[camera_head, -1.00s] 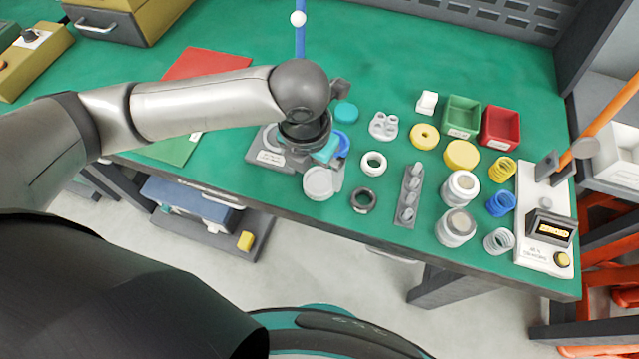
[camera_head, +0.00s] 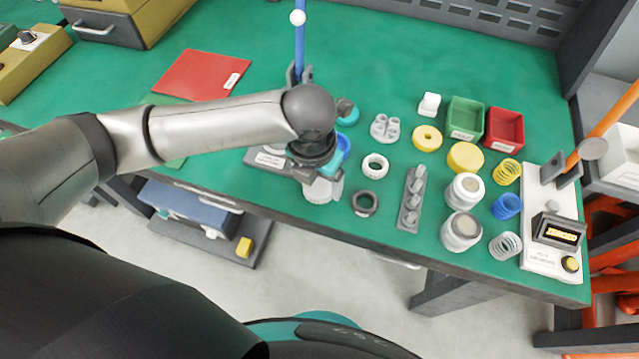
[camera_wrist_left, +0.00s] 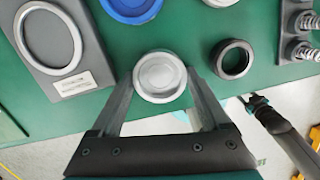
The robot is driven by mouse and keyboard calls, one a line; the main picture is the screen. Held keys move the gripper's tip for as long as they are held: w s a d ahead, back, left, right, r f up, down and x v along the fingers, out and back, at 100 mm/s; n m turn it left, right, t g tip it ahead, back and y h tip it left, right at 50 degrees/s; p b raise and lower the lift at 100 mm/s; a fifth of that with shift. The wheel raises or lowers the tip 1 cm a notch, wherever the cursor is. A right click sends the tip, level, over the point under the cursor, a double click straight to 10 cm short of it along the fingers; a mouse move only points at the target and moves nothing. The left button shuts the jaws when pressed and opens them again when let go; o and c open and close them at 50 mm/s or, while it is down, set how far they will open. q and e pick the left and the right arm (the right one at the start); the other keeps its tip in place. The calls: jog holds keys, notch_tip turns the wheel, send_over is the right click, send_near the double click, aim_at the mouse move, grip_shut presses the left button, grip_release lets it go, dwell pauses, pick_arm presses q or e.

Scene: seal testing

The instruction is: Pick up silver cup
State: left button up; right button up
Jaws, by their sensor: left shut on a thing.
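The silver cup (camera_wrist_left: 160,77) is a round, pale metallic piece with a circular top, seen from above in the left wrist view. My left gripper (camera_wrist_left: 162,88) has one finger on each side of it and is shut on it. In the head view the cup (camera_head: 322,190) shows at the front edge of the bench, partly hidden under my left gripper (camera_head: 325,178). I cannot tell whether the cup is lifted off the bench. A dark arm end, which looks like my right gripper (camera_wrist_left: 254,102), shows beyond the bench edge; its jaws are too small to read.
A grey plate with a ring (camera_wrist_left: 80,82) lies left of the cup. A blue ring (camera_head: 343,146), a black ring (camera_head: 365,203) and a white ring (camera_head: 375,166) are close by. A grey peg rack (camera_head: 411,200), silver canisters (camera_head: 461,231) and springs stand further right.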

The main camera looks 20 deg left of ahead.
pick_arm(q)
jog(key=c, duration=0.8)
jog(key=shift+o, duration=0.2)
